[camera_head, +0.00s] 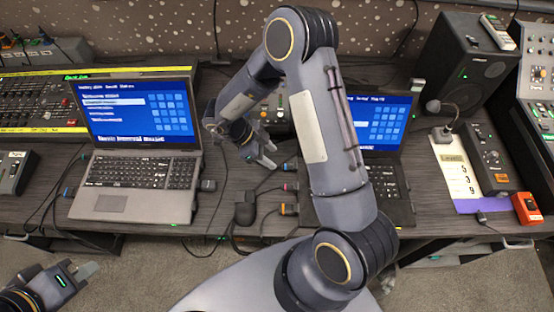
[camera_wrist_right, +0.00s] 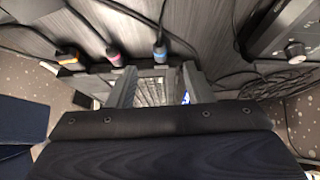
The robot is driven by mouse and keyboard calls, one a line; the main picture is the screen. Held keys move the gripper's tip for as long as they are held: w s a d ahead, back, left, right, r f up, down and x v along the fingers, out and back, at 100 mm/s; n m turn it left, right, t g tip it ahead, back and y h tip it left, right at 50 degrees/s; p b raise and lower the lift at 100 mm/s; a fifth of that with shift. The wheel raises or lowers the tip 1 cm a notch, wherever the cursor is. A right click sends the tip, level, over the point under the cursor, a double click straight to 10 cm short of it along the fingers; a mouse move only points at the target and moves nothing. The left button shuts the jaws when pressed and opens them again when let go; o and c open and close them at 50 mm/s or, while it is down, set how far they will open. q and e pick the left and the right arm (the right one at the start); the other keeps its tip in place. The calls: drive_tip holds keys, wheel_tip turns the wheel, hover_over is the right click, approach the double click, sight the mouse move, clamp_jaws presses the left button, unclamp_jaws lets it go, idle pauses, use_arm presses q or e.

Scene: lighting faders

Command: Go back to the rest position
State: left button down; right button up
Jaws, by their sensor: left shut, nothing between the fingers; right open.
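My left gripper (camera_head: 80,275) is low at the left, over the floor in front of the desk's edge. Its fingers are together and hold nothing. My right gripper (camera_head: 268,156) is over the desk between the two laptops, at the end of my large bent arm. Its fingers are apart and empty. In the right wrist view the two fingers (camera_wrist_right: 160,90) stand apart, with part of a laptop keyboard showing in the gap. The fader console (camera_head: 40,105) is at the back left, and neither gripper is at it.
The left laptop (camera_head: 140,175) stands open; my right arm partly hides the right laptop (camera_head: 392,190). Cables with coloured plugs (camera_head: 289,187) lie between them. A speaker (camera_head: 465,60), a gooseneck microphone (camera_head: 450,115) and an orange box (camera_head: 527,208) are at the right.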

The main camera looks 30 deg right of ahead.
drive_tip(key=shift+v, duration=0.85)
drive_tip(key=w+d+r+n+t+y, duration=0.1)
drive_tip(key=w+d+r+n+t, duration=0.25)
drive_tip(key=w+r+t, duration=0.75)
wheel_tip(320, 180, up, 11)
drive_tip(key=a+n+t+y, duration=0.2)
drive_tip(key=n+t+y, duration=0.1)
drive_tip(key=n+y, duration=0.1)
drive_tip(key=s+a+r+n+y, duration=0.3)
drive_tip(key=s+n, duration=0.1)
drive_tip(key=s, duration=0.2)
drive_tip(key=s+a+r+n+y, duration=0.2)
drive_tip(key=s+r+n+y, duration=0.15)
drive_tip(key=s+n, duration=0.2)
drive_tip(key=s+f+n+g, duration=0.2)
drive_tip(key=s+n, duration=0.1)
drive_tip(key=s, duration=0.7)
drive_tip(key=shift+s+a+f+n, duration=0.25)
drive_tip(key=shift+s+f+n, duration=0.05)
drive_tip(key=shift+s+f, duration=0.1)
drive_tip(key=s+f+g, duration=0.1)
drive_tip(key=s, duration=0.1)
drive_tip(key=s+d+f+n+g+h, duration=0.1)
drive_tip(key=s+f, duration=0.1)
drive_tip(key=s+d+f+n+h, duration=0.1)
drive_tip(key=s, duration=0.2)
drive_tip(key=shift+f+g, duration=0.15)
drive_tip(key=shift+g, duration=0.25)
drive_tip(key=shift+c, duration=0.4)
